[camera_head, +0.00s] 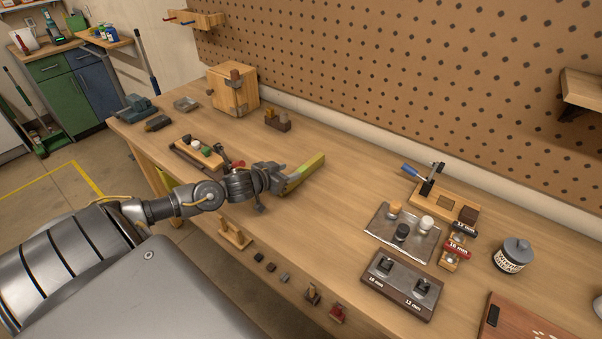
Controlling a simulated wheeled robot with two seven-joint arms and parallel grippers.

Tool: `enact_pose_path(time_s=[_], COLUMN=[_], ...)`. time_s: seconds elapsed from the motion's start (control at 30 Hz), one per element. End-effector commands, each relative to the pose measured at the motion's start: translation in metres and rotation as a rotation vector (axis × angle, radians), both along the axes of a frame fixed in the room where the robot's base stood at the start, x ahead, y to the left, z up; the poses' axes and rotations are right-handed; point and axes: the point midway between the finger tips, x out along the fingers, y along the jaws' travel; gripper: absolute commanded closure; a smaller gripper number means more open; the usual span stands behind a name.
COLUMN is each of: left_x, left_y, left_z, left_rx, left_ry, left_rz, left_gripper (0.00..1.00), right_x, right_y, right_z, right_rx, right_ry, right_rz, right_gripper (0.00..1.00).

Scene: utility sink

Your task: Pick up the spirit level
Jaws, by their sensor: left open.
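The spirit level appears to be the yellow-green bar (309,170) lying on the workbench near its middle, slanting from lower left up to the right. My left gripper (282,180) reaches in from the left and is at the level's near end. Its jaws are open. The gripper covers part of that end, and I cannot tell whether the bar sits between the fingers or touches them. My right gripper is not in view.
A wooden tray with small pieces (199,153) lies left of the gripper. A wooden block (234,91) stands behind.

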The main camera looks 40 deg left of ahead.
Motion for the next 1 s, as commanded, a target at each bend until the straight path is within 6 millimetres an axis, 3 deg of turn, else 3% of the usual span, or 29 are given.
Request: enact_pose_path(time_s=[0.4,0.67,1.0], left_x=[0.043,0.046,0.046], left_y=[-0.006,-0.006,-0.006], left_z=[-0.019,-0.022,-0.021], left_rx=[-0.001,0.000,0.001], left_ry=[-0.002,-0.001,-0.001], left_rz=[0.003,0.001,0.002], left_gripper=[0.53,0.53,0.95], right_x=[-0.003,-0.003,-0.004], right_y=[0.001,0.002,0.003], right_z=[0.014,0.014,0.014], right_rx=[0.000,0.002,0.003], right_ry=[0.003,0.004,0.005], right_rz=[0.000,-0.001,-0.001], right_gripper=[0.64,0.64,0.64])
